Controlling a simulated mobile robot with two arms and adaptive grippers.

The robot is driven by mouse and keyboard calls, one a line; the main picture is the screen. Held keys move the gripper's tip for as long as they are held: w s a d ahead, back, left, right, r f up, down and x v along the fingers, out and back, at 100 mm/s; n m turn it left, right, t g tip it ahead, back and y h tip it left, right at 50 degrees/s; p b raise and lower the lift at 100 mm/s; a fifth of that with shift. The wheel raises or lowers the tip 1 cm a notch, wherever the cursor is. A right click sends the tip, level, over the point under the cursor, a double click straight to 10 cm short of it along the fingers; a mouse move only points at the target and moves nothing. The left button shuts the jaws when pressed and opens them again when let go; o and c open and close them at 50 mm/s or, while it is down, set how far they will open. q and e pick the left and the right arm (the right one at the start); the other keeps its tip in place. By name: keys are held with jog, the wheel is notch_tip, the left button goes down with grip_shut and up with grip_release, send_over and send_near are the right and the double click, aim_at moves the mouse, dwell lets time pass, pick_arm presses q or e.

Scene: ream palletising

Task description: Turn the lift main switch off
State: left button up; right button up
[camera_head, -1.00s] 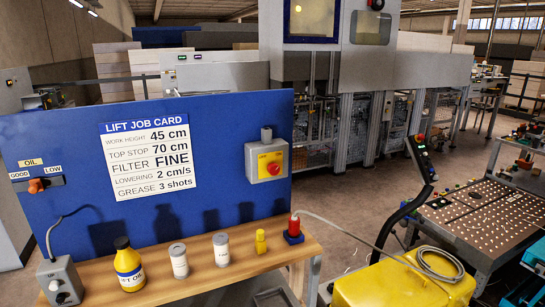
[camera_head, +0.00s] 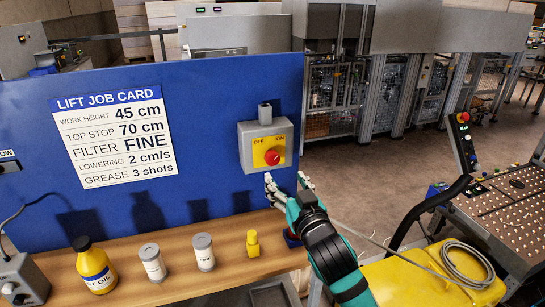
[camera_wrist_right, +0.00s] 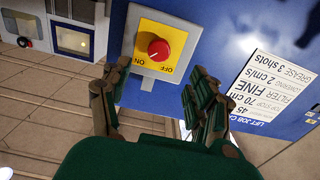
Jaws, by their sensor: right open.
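The lift main switch is a grey box (camera_head: 264,146) with a yellow plate and a red round knob (camera_head: 272,157), fixed on the blue panel (camera_head: 220,110). OFF is printed at the plate's upper left and ON at its upper right. My right gripper (camera_head: 288,184) is open and empty, its fingers just below the switch box and apart from the knob. In the right wrist view the red knob (camera_wrist_right: 158,49) shows upside down beyond the spread fingers (camera_wrist_right: 157,82). Which way the knob points is hard to tell. My left gripper is not in view.
A wooden shelf (camera_head: 200,262) below the panel holds a yellow oil bottle (camera_head: 96,264), two grey-lidded cans (camera_head: 152,262) and a small yellow item (camera_head: 253,243). A job card (camera_head: 115,137) hangs left of the switch. A yellow machine cover (camera_head: 420,278) with a coiled cable stands at right.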

aim_at(274, 160)
jog(key=x, duration=0.7)
jog(key=shift+w+p, duration=0.2)
jog(key=shift+p, duration=0.1)
jog(key=shift+x, duration=1.15)
jog(key=shift+w+f, duration=0.15)
jog(key=shift+w, duration=0.25)
jog(key=shift+w+a, duration=0.2)
jog(key=shift+w, duration=0.05)
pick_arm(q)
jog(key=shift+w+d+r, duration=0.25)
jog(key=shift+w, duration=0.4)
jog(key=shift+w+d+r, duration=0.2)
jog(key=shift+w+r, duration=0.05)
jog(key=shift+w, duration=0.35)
pick_arm(e)
jog(key=c, duration=1.2)
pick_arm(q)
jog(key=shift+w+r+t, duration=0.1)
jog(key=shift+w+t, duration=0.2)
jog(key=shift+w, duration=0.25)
